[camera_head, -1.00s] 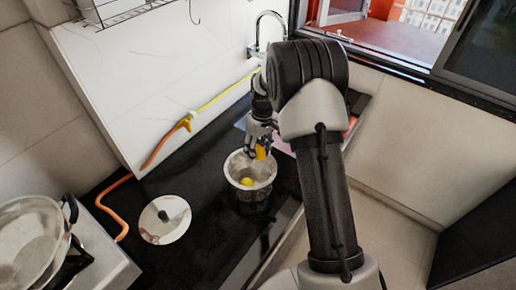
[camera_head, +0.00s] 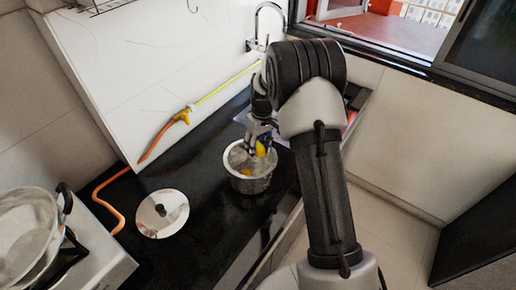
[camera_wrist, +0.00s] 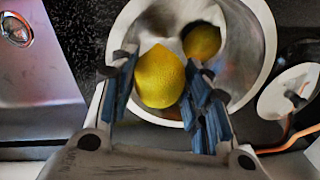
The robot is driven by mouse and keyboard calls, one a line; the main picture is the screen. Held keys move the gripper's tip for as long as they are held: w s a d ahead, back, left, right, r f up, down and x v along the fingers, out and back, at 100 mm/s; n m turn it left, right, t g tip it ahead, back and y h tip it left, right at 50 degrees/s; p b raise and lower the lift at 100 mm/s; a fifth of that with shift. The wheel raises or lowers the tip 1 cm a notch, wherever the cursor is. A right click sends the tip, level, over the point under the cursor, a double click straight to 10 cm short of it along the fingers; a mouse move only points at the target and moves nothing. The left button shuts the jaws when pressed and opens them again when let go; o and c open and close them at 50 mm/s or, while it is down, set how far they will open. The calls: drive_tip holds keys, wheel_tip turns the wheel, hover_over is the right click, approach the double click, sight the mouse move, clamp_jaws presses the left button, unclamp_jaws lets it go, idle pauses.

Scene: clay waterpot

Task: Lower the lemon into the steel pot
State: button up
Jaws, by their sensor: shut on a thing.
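The steel pot (camera_head: 250,186) stands open on the black counter. My gripper (camera_head: 262,142) is over the pot's mouth, shut on a yellow lemon (camera_head: 260,150). In the wrist view the lemon (camera_wrist: 160,77) sits between the blue-padded fingers (camera_wrist: 160,90), with the pot's rim (camera_wrist: 262,30) around it. A second yellow shape (camera_wrist: 202,42) shows inside the pot; I cannot tell whether it is another lemon or a reflection. How far the lemon is above the pot's bottom is hard to tell.
A round lid with a dark knob (camera_head: 162,214) lies on the counter left of the pot. An orange and yellow hose (camera_head: 150,152) runs along the wall. A pan (camera_head: 25,228) sits at the far left. A faucet (camera_head: 262,25) stands behind.

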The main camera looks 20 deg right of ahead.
sight(257, 156)
drive_tip(key=shift+s+a+f, duration=0.1)
drive_tip(key=shift+s+f, duration=0.25)
drive_tip(key=shift+f, duration=0.25)
drive_tip(key=shift+s+a+f, duration=0.1)
drive_tip(key=shift+s+f, duration=0.25)
drive_tip(key=shift+f, duration=0.25)
drive_tip(key=shift+w+f+b, duration=0.4)
drive_tip(key=shift+w+f, duration=0.25)
drive_tip(key=shift+s+f, duration=0.1)
drive_tip(key=shift+s, duration=0.15)
drive_tip(key=shift+w+f+b, duration=0.15)
drive_tip(key=shift+f+b, duration=0.1)
drive_tip(key=shift+b, duration=0.05)
drive_tip(key=shift+r, duration=0.1)
drive_tip(key=o, duration=1.2)
drive_tip(key=shift+c, duration=0.2)
